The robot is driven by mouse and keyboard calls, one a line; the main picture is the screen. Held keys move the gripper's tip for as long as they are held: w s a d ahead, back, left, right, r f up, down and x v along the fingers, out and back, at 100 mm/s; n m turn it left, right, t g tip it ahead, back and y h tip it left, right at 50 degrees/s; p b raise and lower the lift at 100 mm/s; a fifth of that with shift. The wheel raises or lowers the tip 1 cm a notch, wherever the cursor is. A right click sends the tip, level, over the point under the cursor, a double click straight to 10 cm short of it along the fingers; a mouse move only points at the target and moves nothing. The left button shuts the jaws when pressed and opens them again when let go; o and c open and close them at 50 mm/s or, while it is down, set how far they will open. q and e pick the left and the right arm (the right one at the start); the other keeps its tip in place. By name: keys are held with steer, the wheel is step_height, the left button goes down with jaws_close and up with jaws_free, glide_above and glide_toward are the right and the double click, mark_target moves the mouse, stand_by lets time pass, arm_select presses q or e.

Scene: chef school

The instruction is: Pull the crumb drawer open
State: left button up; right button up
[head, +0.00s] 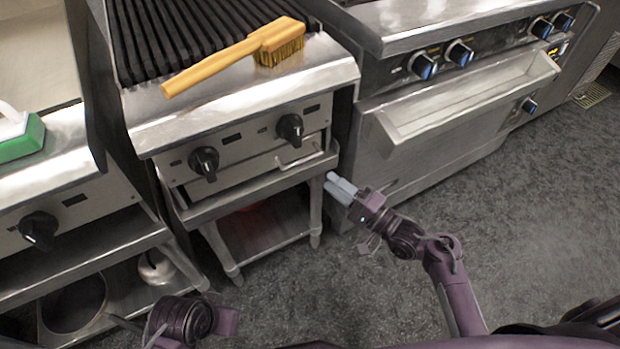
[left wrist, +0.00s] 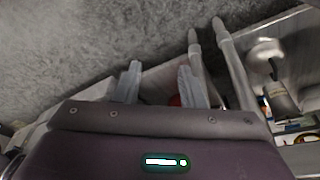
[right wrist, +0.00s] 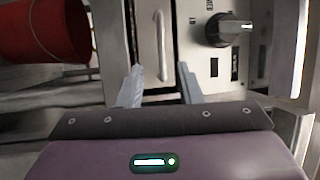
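The crumb drawer (head: 240,171) is a flat steel front below the grill's knobs, and it looks shut. Its bar handle (head: 298,158) is at the right part of the front. The handle also shows in the right wrist view (right wrist: 161,46), ahead of the fingers and apart from them. My right gripper (head: 341,187) is open and empty, just right of and below the handle, beside the stand's right leg. Its parted fingers show in the right wrist view (right wrist: 160,84). My left gripper (left wrist: 158,83) is open and empty; its fingers are not clear in the head view.
Control knobs (head: 290,129) stick out above the drawer. A yellow-handled brush (head: 235,55) lies on the grill. The stand's shelf and legs (head: 316,215) are below, with a red bucket (right wrist: 42,30) there. An oven (head: 440,135) stands to the right. The floor in front is clear.

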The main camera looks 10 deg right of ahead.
steer(key=b+x, duration=0.1)
steer(key=x, duration=0.6)
steer(key=shift+w+a+r, duration=0.2)
steer(key=shift+w, duration=0.05)
jaws_close()
